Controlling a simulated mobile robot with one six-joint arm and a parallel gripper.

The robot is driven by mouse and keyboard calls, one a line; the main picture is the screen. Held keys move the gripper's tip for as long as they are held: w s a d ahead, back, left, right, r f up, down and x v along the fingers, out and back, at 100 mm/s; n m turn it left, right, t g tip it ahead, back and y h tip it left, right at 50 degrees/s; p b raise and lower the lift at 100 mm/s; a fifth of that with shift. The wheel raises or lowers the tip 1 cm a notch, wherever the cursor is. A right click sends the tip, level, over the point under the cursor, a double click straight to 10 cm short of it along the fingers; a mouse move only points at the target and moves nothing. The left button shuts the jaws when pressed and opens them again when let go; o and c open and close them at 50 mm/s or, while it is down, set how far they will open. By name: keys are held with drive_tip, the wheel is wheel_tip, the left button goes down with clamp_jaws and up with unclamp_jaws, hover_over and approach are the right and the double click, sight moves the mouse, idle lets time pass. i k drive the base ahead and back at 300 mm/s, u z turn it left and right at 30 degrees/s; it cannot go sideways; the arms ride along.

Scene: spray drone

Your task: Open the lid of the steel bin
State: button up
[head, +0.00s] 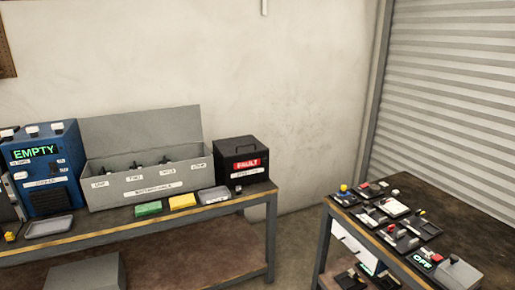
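A long grey metal bin (150,188) stands on the left workbench; it looks like the steel bin. Its wide grey lid (140,132) is raised and leans up behind it, so the bin is open at the top. Several small dark items show inside, behind a front wall with white labels. Their lower parts are hidden by that wall. My gripper is not in view.
A blue machine reading EMPTY (45,165) stands left of the bin, and a black FAULT box (241,163) right of it. Green (148,209) and yellow (182,201) blocks lie in front. A grey box (85,272) sits below. Another table (460,215) holds several small devices.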

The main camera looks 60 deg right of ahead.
sight(239, 141)
drive_tip(key=z, duration=0.25)
drive_tip(key=i, duration=0.9)
drive_tip(key=u, duration=0.2)
